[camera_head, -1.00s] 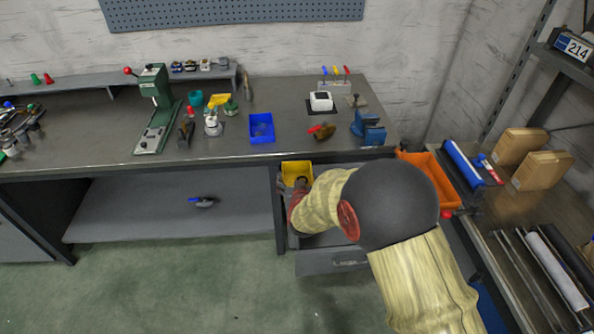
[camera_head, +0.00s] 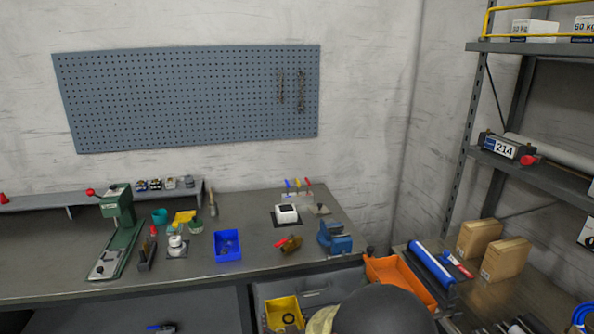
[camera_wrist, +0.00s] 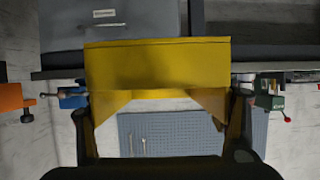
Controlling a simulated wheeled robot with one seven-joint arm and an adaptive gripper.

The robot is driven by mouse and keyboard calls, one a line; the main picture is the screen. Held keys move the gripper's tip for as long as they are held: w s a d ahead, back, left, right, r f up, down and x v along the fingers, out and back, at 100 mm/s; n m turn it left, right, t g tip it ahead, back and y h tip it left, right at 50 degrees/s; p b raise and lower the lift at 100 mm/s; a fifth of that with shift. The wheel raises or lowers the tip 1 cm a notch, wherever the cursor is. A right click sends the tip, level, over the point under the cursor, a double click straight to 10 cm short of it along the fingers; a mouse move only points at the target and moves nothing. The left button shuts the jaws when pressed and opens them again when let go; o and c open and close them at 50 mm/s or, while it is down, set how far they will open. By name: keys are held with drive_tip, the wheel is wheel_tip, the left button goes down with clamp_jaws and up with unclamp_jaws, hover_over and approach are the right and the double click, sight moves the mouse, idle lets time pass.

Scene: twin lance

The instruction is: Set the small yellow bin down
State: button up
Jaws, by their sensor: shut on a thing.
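The small yellow bin (camera_head: 284,312) is at the bottom of the head view, in front of the bench edge, with a dark ring-like thing inside it. In the wrist view the yellow bin (camera_wrist: 158,65) fills the space ahead of the fingers, its broad yellow face across the middle. My gripper (camera_wrist: 160,108) is shut on it, with a dark finger at each side. In the head view my arm covers the area right of the bin, and my fingers cannot be made out there. Whether the bin's underside touches anything is hidden.
An orange bin (camera_head: 402,280) stands to the right. A blue bin (camera_head: 228,246), a blue vice (camera_head: 335,238) and a green press (camera_head: 118,225) stand on the bench.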

drive_tip(key=s+d+f+m+h, duration=0.1)
drive_tip(key=s+d+f, duration=0.1)
drive_tip(key=s+d, duration=0.2)
drive_tip(key=s+d+f+h, duration=0.1)
drive_tip(key=s+d+f, duration=0.2)
drive_tip(key=d, duration=0.8)
drive_tip(key=s+d+f+m+h, duration=0.1)
drive_tip(key=s+d, duration=0.3)
drive_tip(key=d, duration=0.4)
drive_tip(key=shift+s+f+m+t, duration=0.3)
drive_tip(key=shift+f, duration=0.5)
drive_tip(key=shift+f, duration=0.1)
